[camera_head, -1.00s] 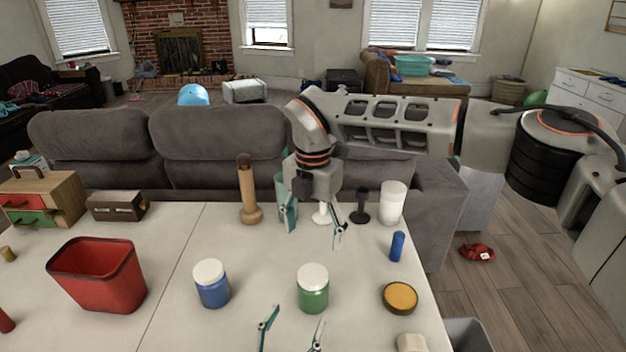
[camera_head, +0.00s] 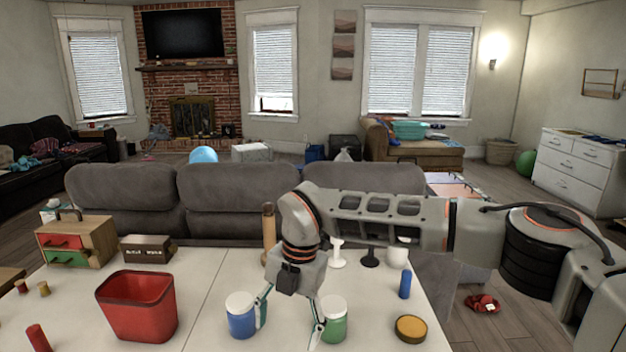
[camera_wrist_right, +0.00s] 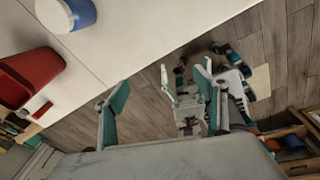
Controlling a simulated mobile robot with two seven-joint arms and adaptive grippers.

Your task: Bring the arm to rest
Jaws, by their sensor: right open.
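My right gripper (camera_head: 290,318) is open and empty in the head view, hanging fingers-down above the white table (camera_head: 200,275). One finger overlaps the blue jar (camera_head: 242,318) and the other overlaps the green jar (camera_head: 334,318); I cannot tell whether they touch. In the right wrist view my right gripper (camera_wrist_right: 160,105) shows its two teal fingers spread with nothing between them. Past them are pale and teal parts of my own body, perhaps including my left gripper, too cluttered to read. My left gripper does not show in the head view.
A red bin (camera_head: 137,310), a small drawer box (camera_head: 77,242) and a dark case (camera_head: 147,248) stand at left. A wooden bottle (camera_head: 268,232), a blue cylinder (camera_head: 405,284) and a yellow-topped tin (camera_head: 410,328) are also on the table. A grey sofa (camera_head: 240,205) borders its far side.

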